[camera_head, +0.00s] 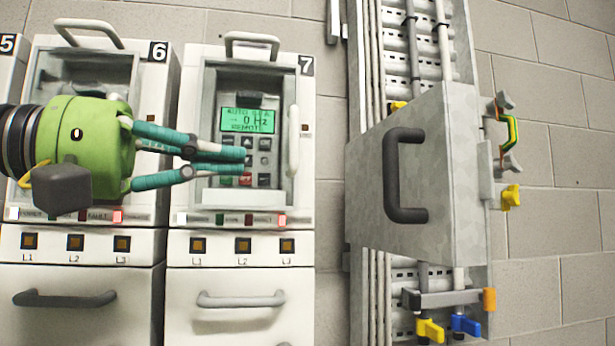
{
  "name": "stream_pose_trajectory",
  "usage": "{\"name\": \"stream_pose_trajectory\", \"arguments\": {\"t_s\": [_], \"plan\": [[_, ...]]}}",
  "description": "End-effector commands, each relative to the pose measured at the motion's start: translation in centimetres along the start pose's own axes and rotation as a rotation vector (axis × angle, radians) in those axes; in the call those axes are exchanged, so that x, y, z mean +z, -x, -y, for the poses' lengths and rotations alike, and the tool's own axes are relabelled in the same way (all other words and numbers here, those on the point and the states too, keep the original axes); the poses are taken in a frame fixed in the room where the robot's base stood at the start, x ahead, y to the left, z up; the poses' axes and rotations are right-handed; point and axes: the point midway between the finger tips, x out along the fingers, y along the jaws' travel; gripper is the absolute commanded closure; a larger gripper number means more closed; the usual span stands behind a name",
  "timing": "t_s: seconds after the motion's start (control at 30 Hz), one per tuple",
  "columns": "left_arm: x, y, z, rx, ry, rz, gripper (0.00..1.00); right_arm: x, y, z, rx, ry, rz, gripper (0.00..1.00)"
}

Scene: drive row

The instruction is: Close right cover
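A grey cover (440,120) with a dark handle (394,176) is at the right, in front of the cable duct. It looks tilted out from the duct, but how far it stands open is hard to tell. My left gripper (244,161), green with teal fingers, reaches in from the left, well left of the cover. Its fingertips are drawn together in front of the keypad of drive 7, with nothing seen between them. Whether they touch the keypad cannot be told. My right gripper is not in view.
Drive cabinet 7 (240,217) has a lit green display (248,120), a top handle and a drawer handle (241,300). Cabinet 6 (60,245) stands left of it. Yellow (429,331) and blue (465,325) knobs sit below the cover. Bare wall (331,225) shows between cabinet 7 and the duct.

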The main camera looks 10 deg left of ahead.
Motion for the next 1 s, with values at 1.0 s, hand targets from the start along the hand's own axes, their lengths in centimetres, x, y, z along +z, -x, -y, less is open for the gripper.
{"name": "stream_pose_trajectory", "arguments": {"t_s": [1.0], "plan": [[0.0, -13.6, -0.2, -0.009, -0.019, -0.013, 1.0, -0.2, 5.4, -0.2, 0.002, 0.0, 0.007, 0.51]]}}
